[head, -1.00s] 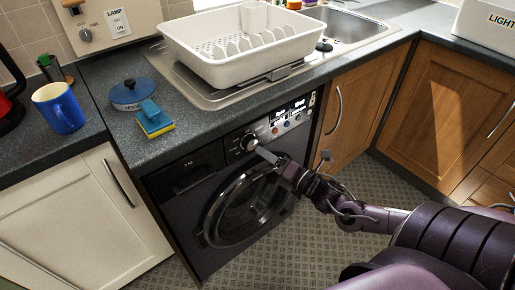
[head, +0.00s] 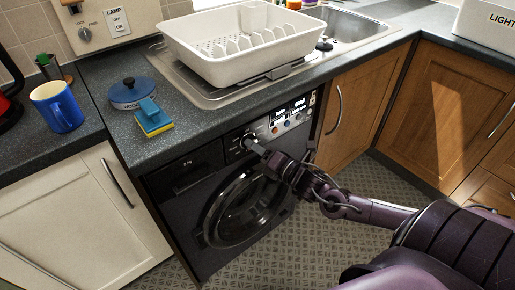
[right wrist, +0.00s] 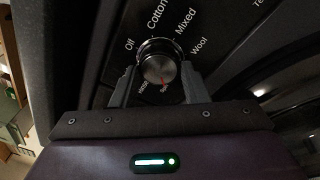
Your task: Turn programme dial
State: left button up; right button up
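The programme dial (head: 246,138) is on the front panel of the black washing machine (head: 188,174), partly covered by my right gripper (head: 258,148). In the right wrist view the dial (right wrist: 158,65) is a round, dark metallic knob with a red mark pointing down in the picture. Labels around it include Off, Cotton, Mixed and Wool; the lower ones are too small to read surely. The right gripper's two fingers (right wrist: 158,74) stand on either side of the dial, close to its rim. Firm contact does not show. My left gripper is not in view.
Small buttons and displays (head: 290,115) sit right of the dial. The round door (head: 240,208) is below it. The floor in front is clear.

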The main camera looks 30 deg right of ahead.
jog(key=shift+c, duration=1.2)
pick_arm(q)
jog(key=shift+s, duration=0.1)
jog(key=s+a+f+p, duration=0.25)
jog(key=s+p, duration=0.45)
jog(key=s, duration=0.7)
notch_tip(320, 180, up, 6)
jog(key=p, duration=0.5)
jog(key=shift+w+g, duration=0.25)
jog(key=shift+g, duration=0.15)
pick_arm(e)
jog(key=shift+a+m+t+h, duration=0.2)
jog(key=shift+m+h, duration=0.55)
jog(key=shift+m, duration=4.2)
jog(key=shift+d+m+t+h, duration=0.1)
jog(key=shift+m+t+h, duration=0.45)
jog(key=shift+m, duration=4.35)
jog(key=shift+a+m+t+h, duration=0.1)
jog(key=shift+m+h, duration=0.8)
jog(key=shift+m, duration=4.05)
pick_arm(q)
jog(key=shift+p, duration=0.3)
pick_arm(e)
jog(key=shift+s, duration=0.1)
jog(key=o, duration=1)
